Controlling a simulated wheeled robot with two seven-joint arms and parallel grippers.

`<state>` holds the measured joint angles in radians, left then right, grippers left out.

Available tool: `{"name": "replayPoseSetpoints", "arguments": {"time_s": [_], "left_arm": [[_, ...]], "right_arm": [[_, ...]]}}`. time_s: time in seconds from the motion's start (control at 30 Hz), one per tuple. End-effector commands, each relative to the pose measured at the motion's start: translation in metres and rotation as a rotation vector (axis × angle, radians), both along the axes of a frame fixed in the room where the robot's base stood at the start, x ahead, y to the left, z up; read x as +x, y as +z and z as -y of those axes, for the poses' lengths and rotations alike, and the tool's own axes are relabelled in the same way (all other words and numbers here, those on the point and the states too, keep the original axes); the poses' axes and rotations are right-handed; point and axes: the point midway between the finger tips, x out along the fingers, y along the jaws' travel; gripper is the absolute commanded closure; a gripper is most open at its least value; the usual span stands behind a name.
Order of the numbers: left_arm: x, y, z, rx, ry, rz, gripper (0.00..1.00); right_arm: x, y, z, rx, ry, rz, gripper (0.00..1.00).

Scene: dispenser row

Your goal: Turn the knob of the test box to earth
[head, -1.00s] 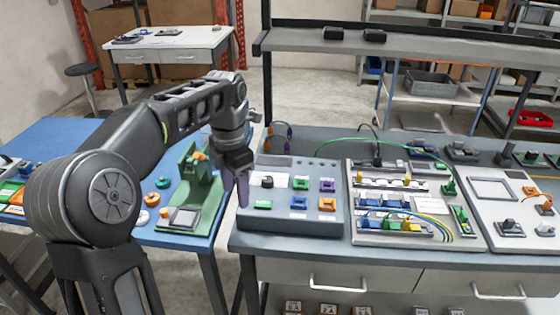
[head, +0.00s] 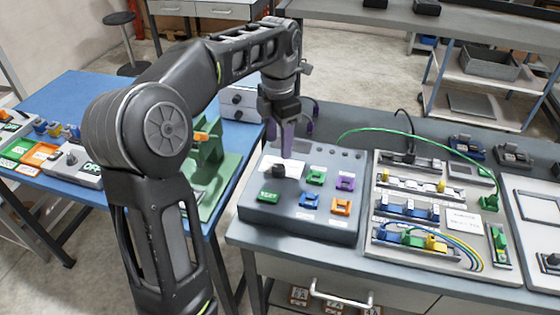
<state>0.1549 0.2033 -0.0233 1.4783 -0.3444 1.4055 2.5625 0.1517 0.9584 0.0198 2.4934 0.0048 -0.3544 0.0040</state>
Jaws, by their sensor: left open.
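The grey test box (head: 300,219) sits on the left end of the grey bench. Its dark knob (head: 279,171) stands on a white plate near the box's back left. The plate's markings, earth included, are too small to read. My left gripper (head: 287,152) points down, open, with purple fingers just above and behind the knob. I cannot tell whether they touch it. The fingers hide part of the plate. My right gripper is out of view.
A wiring panel (head: 461,222) with cables stands right of the box, and another panel beyond it. A blue table (head: 78,93) with a green stand (head: 210,155) is to the left. A white drawer unit (head: 238,103) stands behind my arm.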

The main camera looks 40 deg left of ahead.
Motion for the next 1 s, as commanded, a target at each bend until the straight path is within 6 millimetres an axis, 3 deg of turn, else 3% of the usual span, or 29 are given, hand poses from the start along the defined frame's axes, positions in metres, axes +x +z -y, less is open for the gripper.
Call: {"name": "replayPoseSetpoints", "arguments": {"time_s": [0.2, 0.53, 0.87, 1.0], "left_arm": [[-0.001, -0.027, 0.0, -0.001, 0.0, -0.003, 0.46], [-0.001, -0.069, 0.0, 0.0, 0.001, -0.002, 0.46], [0.0, -0.076, 0.0, 0.0, 0.0, -0.001, 0.46], [0.0, -0.076, 0.0, 0.0, 0.0, 0.0, 0.55]], "right_arm": [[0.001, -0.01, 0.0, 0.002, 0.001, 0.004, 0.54], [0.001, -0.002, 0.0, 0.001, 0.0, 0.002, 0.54], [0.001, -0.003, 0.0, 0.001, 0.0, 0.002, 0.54], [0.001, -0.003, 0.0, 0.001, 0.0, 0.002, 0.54]]}}
